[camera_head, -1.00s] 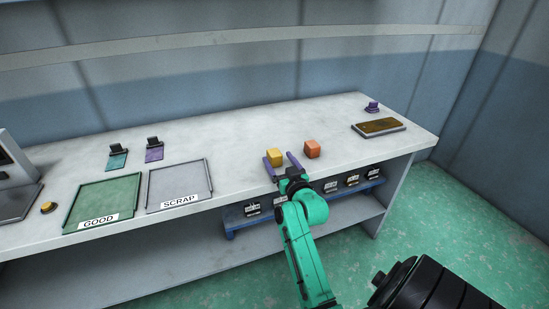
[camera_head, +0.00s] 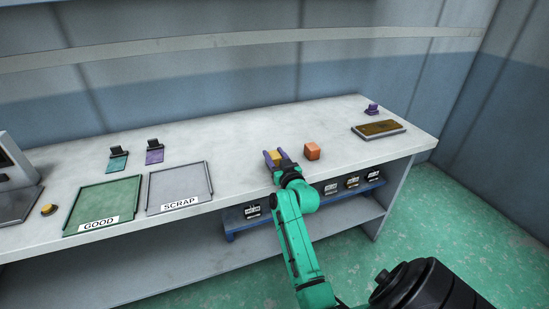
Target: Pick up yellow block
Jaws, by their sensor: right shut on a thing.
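The fingers and the gripper body hide part of the block. I cannot tell whether the block touches the bench or is slightly above it. My left gripper is not in view.
An orange block (camera_head: 312,151) sits close to the right of the gripper. The grey SCRAP tray (camera_head: 178,170) and green GOOD tray (camera_head: 103,195) lie to the left. A brown-topped plate (camera_head: 379,128) is at the right. The back middle of the bench is clear.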

